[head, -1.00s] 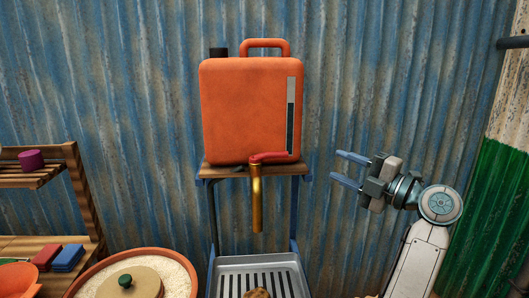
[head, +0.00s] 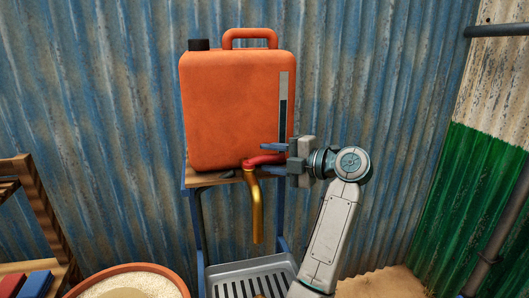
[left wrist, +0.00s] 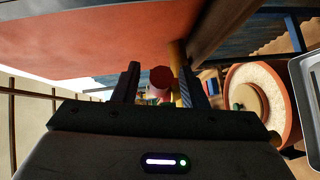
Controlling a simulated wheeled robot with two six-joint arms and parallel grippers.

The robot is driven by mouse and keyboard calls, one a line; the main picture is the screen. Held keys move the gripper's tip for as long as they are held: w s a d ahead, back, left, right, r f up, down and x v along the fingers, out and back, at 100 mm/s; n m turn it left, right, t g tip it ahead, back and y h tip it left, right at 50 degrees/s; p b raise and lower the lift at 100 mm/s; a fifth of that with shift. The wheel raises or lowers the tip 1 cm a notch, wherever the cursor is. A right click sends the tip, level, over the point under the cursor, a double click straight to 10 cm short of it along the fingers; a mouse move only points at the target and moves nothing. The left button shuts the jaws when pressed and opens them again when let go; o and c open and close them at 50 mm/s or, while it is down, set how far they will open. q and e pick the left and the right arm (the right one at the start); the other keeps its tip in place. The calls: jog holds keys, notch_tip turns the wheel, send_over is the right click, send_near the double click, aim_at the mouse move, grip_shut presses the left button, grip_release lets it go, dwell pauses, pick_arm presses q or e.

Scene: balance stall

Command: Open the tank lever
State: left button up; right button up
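The orange tank (head: 235,105) stands on a small wooden-topped stand. Its red lever (head: 262,160) sits above the gold spout (head: 256,212) at the tank's lower front and points to the right. My left gripper (head: 270,159) is at the lever's right end, with one finger above it and one below. In the left wrist view, the round red end of the lever (left wrist: 160,77) shows between the two spread fingers (left wrist: 163,84), with a gap visible on either side. My right gripper is not in view.
A slotted grey drip tray (head: 243,272) lies below the spout. A round orange-rimmed tub (head: 75,288) and a wooden shelf (head: 40,205) are at the left. The corrugated wall (head: 400,60) stands close behind. Space right of the stand is clear apart from my arm.

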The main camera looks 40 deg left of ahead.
pick_arm(q)
jog(key=shift+a, duration=0.65)
jog(key=shift+s+a+f, duration=0.1)
jog(key=shift+a, duration=0.05)
jog(key=shift+c, duration=0.2)
grip_shut()
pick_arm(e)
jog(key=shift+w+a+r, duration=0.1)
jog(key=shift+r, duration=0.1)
